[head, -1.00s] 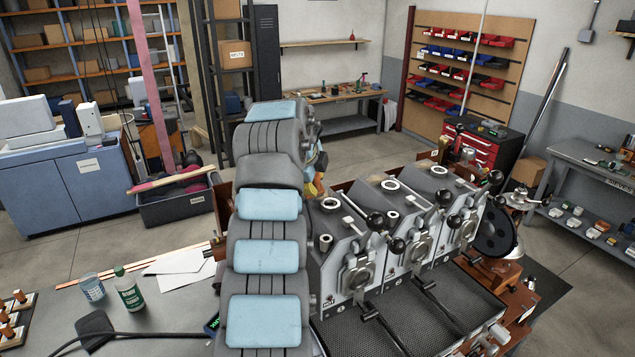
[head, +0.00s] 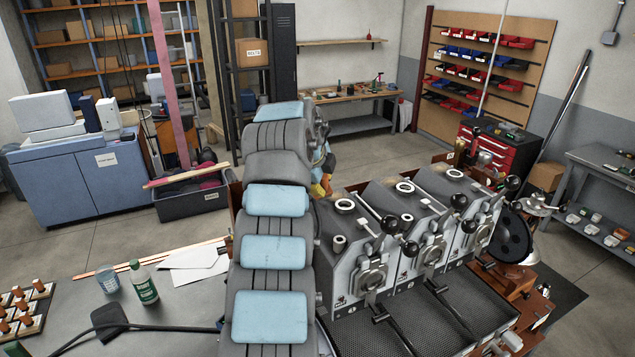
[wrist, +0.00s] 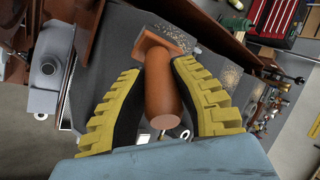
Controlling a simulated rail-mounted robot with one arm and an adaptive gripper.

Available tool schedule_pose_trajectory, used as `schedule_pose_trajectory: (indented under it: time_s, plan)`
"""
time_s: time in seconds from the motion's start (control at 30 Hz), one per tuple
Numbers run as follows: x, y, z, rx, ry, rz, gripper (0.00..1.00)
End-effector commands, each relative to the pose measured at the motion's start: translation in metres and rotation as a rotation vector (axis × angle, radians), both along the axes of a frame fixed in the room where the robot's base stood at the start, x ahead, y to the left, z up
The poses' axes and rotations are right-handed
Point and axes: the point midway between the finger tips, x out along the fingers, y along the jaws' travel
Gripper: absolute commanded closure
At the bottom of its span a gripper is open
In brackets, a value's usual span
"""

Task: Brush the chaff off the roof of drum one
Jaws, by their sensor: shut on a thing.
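My gripper (wrist: 156,72) has yellow ribbed fingers and is shut on the orange-brown handle of a tool, seemingly the brush (wrist: 163,98). Its wider block end points away from my palm; bristles cannot be made out. In the head view my gripper (head: 322,182) shows only partly behind my arm, by the back left of the roaster. The roaster (head: 400,250) has three grey drum housings side by side. Pale chaff specks (wrist: 229,76) lie on grey surfaces beyond the right finger in the wrist view. Which roof is drum one's, I cannot tell; my arm hides part of the left housing.
Black levers (head: 410,249) and round filler necks (head: 345,204) stick up from the housings. Dark mesh trays (head: 390,325) lie in front. A green bottle (head: 144,284), a cup (head: 108,280) and papers (head: 195,262) stand or lie on the left bench.

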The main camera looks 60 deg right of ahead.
Motion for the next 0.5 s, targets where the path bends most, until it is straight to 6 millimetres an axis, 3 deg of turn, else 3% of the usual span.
schedule_pose_trajectory:
  time_s: [0.5]
  plan:
    - [-0.015, -0.02, 0.002, -0.001, -0.001, 0.0, 1.0]
